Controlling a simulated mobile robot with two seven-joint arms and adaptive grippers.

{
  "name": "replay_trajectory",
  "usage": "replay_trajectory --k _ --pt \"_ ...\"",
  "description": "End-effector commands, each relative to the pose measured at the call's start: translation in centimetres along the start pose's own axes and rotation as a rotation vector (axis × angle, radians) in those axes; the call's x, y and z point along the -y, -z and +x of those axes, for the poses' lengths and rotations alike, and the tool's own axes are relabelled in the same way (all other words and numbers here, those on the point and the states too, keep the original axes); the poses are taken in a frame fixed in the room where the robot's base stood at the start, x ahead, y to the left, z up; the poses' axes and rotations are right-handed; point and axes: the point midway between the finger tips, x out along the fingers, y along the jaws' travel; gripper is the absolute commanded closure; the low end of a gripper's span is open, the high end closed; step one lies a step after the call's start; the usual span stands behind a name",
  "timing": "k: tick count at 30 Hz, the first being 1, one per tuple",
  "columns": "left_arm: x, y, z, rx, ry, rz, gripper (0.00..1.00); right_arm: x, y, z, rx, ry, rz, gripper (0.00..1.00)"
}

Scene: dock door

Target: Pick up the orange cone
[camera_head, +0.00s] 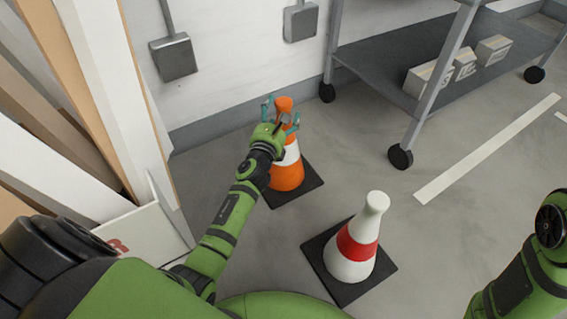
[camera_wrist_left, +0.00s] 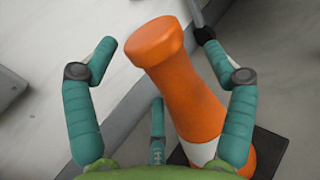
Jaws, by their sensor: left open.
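The orange cone (camera_head: 288,172) with a white band stands upright on a dark square base on the floor, near the wall. My left gripper (camera_head: 281,113) is open, with its fingers around the top of the cone. In the left wrist view the cone's orange top (camera_wrist_left: 165,55) lies between the teal fingers of the left gripper (camera_wrist_left: 160,75), closer to the right finger. No clear contact shows. My left forearm and hand hide part of the cone in the head view. My right gripper is out of view; only part of my right arm shows at the right edge.
A white cone with a red band (camera_head: 357,245) stands on a dark base nearer to me. A grey wheeled cart (camera_head: 400,65) with small boxes (camera_head: 465,65) stands at the upper right. Boards and panels (camera_head: 110,100) lean at the left. The floor at centre right is clear.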

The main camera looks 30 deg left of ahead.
Motion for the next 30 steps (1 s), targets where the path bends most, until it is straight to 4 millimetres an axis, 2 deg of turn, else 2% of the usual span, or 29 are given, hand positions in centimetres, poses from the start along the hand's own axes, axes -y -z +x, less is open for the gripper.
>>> replay_trajectory --k 3,11,14,15,17,18,30 --pt "0.03 0.22 1.24 0.0 0.0 -0.001 0.16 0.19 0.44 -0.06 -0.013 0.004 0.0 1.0" --pt "0.04 0.13 1.46 -0.002 0.001 -0.003 0.16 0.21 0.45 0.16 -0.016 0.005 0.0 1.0" --pt "0.04 0.11 1.45 -0.001 0.001 -0.003 0.52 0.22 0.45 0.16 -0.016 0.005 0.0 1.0" --pt "0.05 0.12 1.44 -0.001 0.001 -0.003 0.68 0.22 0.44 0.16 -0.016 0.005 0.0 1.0" --pt "0.06 0.16 1.43 -0.002 0.001 -0.003 0.92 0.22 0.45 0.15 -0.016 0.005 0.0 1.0" --pt "0.07 0.19 1.42 -0.003 0.001 -0.002 1.0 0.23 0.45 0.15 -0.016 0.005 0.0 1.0" --pt "0.14 -0.27 1.42 -0.001 0.003 -0.002 1.0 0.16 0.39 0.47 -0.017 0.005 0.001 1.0"
